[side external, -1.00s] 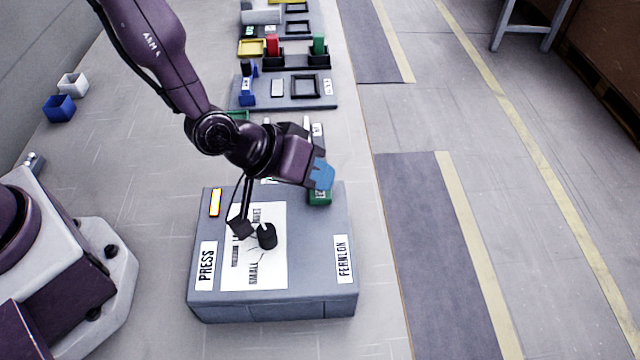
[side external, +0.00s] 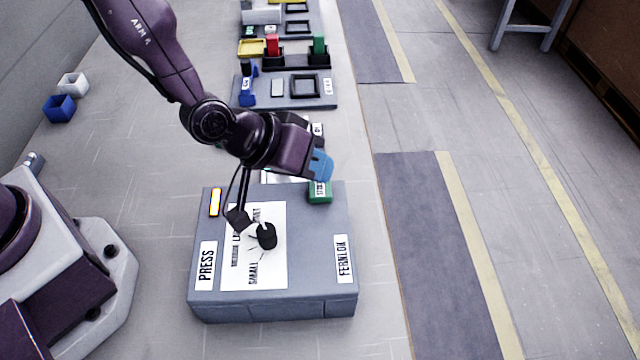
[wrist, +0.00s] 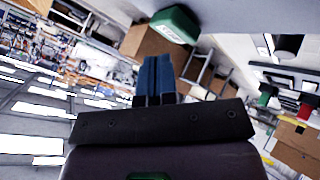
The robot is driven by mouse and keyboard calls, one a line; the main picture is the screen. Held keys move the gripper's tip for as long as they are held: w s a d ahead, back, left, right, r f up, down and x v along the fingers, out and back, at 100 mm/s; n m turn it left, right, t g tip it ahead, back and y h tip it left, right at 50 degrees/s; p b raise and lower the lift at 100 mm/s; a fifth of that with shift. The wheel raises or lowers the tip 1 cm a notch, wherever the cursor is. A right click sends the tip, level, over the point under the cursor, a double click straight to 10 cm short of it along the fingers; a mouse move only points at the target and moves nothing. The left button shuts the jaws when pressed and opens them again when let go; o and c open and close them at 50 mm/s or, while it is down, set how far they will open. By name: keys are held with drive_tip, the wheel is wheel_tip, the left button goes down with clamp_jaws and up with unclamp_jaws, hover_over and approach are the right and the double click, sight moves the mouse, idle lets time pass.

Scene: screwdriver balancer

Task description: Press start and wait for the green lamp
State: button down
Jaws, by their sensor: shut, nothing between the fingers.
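The grey-blue press box (side external: 320,265) stands on the bench, with PRESS and FERNLOK labels. A green start block (side external: 320,192) with a white label sits at its far right corner; the label is too small to read surely. My gripper (side external: 321,166) has blue fingertips, shut and empty, just above and behind the green block, seemingly apart from it. In the wrist view the shut fingers (wrist: 154,80) point toward the green block (wrist: 175,24). A small bright plate with an orange-yellow edge (side external: 215,202) is at the box's far left. I see no clearly lit green lamp.
A white printed sheet (side external: 254,270) and a black knob (side external: 264,236) are on top of the box. Behind stand a grey fixture board (side external: 285,101) and coloured parts.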

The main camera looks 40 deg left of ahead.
sight(297, 202)
drive_tip(key=shift+r, duration=2.3)
drive_tip(key=shift+s+f+g, duration=0.2)
drive_tip(key=shift+s+g, duration=0.1)
drive_tip(key=s+f+m+g, duration=0.1)
drive_tip(key=s+a+g, duration=0.1)
drive_tip(key=shift+s+f+m, duration=0.4)
drive_tip(key=s+a+r+y, duration=0.2)
drive_tip(key=s+a+r, duration=0.4)
drive_tip(key=a+r, duration=0.4)
drive_tip(key=s+a+r+y, duration=0.3)
drive_tip(key=s+a+r, duration=0.4)
drive_tip(key=a+r, duration=0.3)
drive_tip(key=shift+s+a+m, duration=0.3)
